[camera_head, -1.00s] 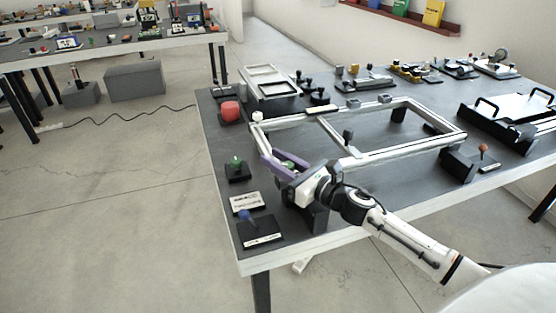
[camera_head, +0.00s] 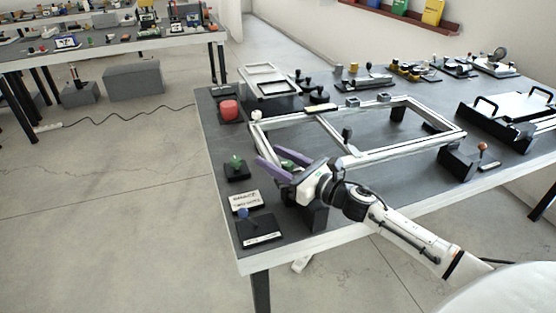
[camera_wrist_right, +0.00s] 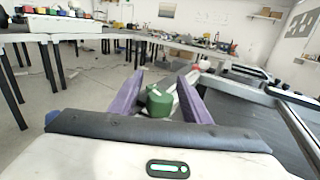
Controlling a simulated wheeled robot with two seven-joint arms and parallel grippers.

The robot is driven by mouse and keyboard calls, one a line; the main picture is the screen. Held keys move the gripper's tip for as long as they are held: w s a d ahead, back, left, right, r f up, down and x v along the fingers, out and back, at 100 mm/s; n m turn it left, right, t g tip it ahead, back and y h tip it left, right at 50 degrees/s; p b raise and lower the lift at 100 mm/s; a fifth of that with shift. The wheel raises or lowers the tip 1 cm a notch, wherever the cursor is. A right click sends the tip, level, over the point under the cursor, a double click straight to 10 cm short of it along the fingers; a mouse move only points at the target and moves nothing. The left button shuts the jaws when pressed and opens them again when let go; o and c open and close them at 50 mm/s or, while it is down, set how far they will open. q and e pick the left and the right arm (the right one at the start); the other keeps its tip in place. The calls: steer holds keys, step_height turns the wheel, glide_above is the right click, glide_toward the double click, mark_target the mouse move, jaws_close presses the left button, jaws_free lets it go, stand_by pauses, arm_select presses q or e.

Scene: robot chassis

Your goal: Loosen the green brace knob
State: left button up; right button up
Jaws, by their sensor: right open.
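The green brace knob (camera_wrist_right: 158,101) shows in the right wrist view as a short green cylinder with a pale mark on top. It sits between the two purple fingers of my right gripper (camera_wrist_right: 160,84), with visible gaps beside it. My left gripper is not in view.
On the dark table (camera_head: 222,200) left of the gripper stand a small green-topped fixture (camera_head: 236,160), a blue-knobbed fixture (camera_head: 245,214) and a white label plate (camera_head: 245,200). A red button (camera_head: 229,110) stands farther back. A black tray with handles (camera_head: 512,112) is at the right.

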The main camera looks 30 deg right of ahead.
mark_target(292, 168)
steer(key=b+v, duration=0.1)
steer(key=v, duration=0.8)
steer(key=shift+s, duration=0.1)
steer(key=shift+s+d, duration=0.2)
steer(key=shift+s, duration=0.35)
